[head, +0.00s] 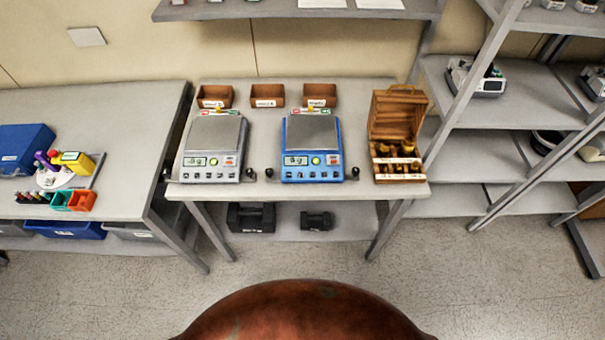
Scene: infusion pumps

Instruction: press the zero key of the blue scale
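The blue scale (312,167) stands on the middle table, right of the table's centre. It has a grey weighing pan (311,130) with nothing on it. The lettering is too small to tell which key is zero. A grey scale (212,160) of the same shape stands to its left. Neither of my grippers is in view.
An open wooden weight box (398,140) stands right of the blue scale. Small brown bins (267,95) line the table's back. Small black knobs sit beside the scales. Left is another table (110,130); right is a metal shelf (480,150). The floor (120,290) in front is clear.

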